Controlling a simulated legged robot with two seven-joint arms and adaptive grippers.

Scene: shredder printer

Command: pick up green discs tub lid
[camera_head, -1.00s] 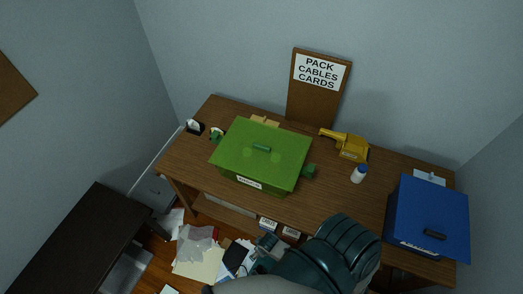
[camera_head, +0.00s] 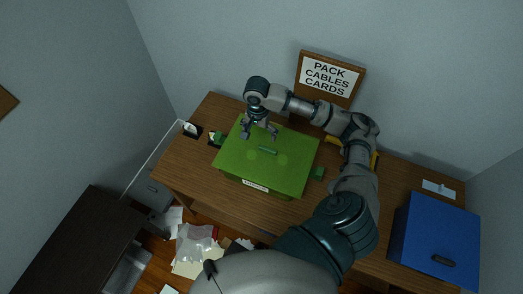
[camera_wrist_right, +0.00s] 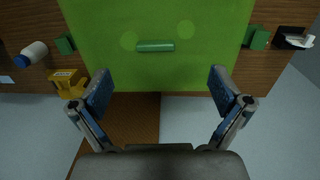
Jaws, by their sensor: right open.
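The green tub has a flat green lid (camera_head: 247,167) with a small raised green handle (camera_head: 268,151) in its middle. The lid sits closed on the tub on the wooden desk. My right gripper (camera_head: 260,133) is open and empty above the far part of the lid, on the wall side of the handle. In the right wrist view the handle (camera_wrist_right: 156,46) lies ahead of the two spread fingers (camera_wrist_right: 160,90), apart from them. My left gripper is not in view.
A blue lidded bin (camera_head: 436,238) stands at the desk's right end. A cork sign (camera_head: 328,80) leans at the wall. The wrist view shows a yellow tool (camera_wrist_right: 70,81) and a white bottle (camera_wrist_right: 32,54) beside the tub. Papers (camera_head: 190,252) lie on the floor.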

